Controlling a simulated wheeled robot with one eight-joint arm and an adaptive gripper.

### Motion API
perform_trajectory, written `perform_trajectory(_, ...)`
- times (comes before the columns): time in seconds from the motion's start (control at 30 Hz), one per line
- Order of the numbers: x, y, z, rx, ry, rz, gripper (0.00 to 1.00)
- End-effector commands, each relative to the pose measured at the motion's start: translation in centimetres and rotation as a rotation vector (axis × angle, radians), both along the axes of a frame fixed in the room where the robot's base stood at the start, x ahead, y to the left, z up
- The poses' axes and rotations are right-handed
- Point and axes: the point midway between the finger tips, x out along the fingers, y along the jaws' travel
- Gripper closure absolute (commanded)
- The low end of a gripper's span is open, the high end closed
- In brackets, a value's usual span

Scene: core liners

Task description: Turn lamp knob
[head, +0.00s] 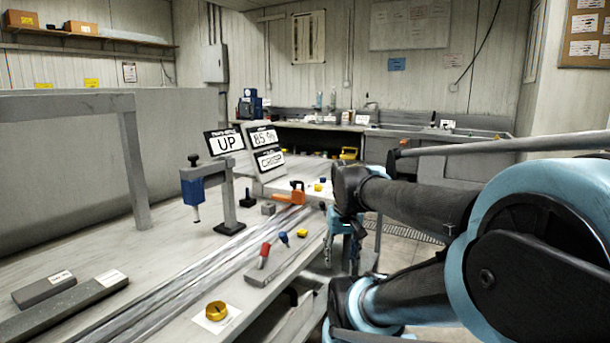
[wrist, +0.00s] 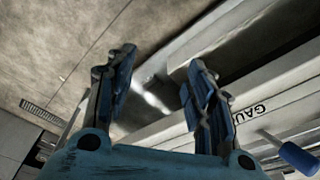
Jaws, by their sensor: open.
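A gold round knob (head: 215,311) sits on a white plate at the front of the bench. A smaller yellow knob (head: 302,233) sits farther back near a blue-tipped handle (head: 284,238) and a red-tipped handle (head: 264,254). I cannot tell which knob is the lamp's; no knob label is readable. My gripper (head: 342,247) hangs beside the bench's right edge, right of the yellow knob and apart from it. In the wrist view, the fingers of my gripper (wrist: 160,65) are spread with nothing between them. A blue handle (wrist: 298,158) shows at lower right there, near the letters "GAU".
An orange clamp (head: 290,196) lies near the back right. Grey bars (head: 70,300) lie at left. Open floor (head: 400,242) shows right of the bench.

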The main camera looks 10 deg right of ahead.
Motion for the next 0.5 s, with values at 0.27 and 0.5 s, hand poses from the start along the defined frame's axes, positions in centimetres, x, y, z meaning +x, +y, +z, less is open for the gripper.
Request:
perform_trajectory(0.27, 7.0, 0.0, 8.1, 0.012, 0.034, -0.074, 0.51)
perform_trajectory(0.5, 13.4, 0.0, 13.8, 0.021, 0.062, -0.140, 0.51)
